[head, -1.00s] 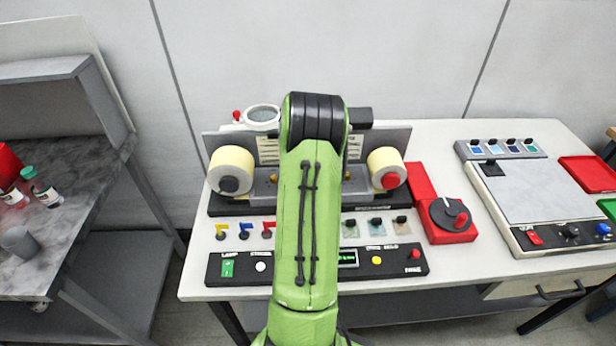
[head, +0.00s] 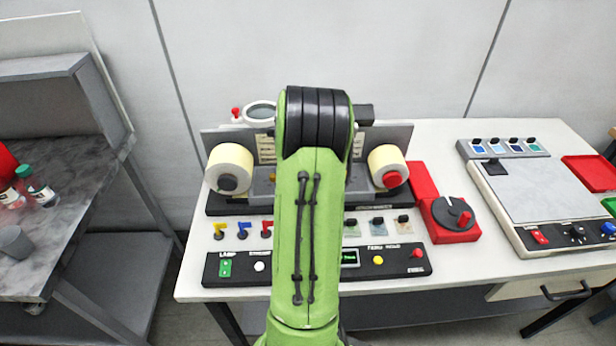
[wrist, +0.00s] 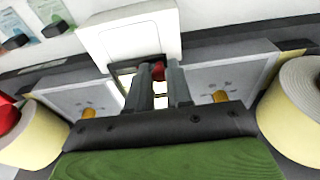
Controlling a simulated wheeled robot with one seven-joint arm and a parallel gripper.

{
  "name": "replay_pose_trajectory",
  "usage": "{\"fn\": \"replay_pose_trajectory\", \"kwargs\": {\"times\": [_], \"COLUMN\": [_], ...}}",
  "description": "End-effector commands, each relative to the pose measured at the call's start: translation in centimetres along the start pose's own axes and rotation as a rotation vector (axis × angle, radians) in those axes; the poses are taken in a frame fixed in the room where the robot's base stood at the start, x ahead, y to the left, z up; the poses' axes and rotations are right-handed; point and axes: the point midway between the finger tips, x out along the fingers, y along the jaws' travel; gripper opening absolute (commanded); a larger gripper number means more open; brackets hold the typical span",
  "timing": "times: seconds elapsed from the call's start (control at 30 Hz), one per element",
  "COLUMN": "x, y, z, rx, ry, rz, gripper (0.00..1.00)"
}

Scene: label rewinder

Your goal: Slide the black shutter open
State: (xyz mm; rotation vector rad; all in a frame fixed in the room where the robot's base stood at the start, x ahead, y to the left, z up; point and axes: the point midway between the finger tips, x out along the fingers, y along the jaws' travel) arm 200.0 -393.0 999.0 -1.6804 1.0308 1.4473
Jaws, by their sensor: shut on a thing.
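My gripper (wrist: 160,82) shows in the wrist view, with its two grey fingers closed around a small red knob (wrist: 158,70). The knob sits just below a white block, in front of a pale opening with a dark edge (wrist: 124,72). I cannot tell whether that dark edge is the black shutter; my fingers cover much of this spot. In the head view my green arm hides the gripper and the middle of the rewinder (head: 395,136).
Cream label rolls (head: 231,168) (head: 386,165) flank the middle. A white block (wrist: 135,36) stands close to my fingertips. Yellow pegs (wrist: 88,112) (wrist: 220,96) stand either side. The control panel (head: 400,265) and a red dial box (head: 452,220) are nearer the front and right.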

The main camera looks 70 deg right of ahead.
Motion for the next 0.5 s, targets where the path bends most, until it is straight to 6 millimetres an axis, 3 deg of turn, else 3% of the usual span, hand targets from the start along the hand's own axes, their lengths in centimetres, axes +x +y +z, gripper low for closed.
{"fn": "replay_pose_trajectory", "kwargs": {"times": [0.5], "x": [-0.4], "y": [0.0], "z": [2.6], "rx": [0.000], "ry": [0.003], "rz": [0.001], "gripper": [0.10]}}
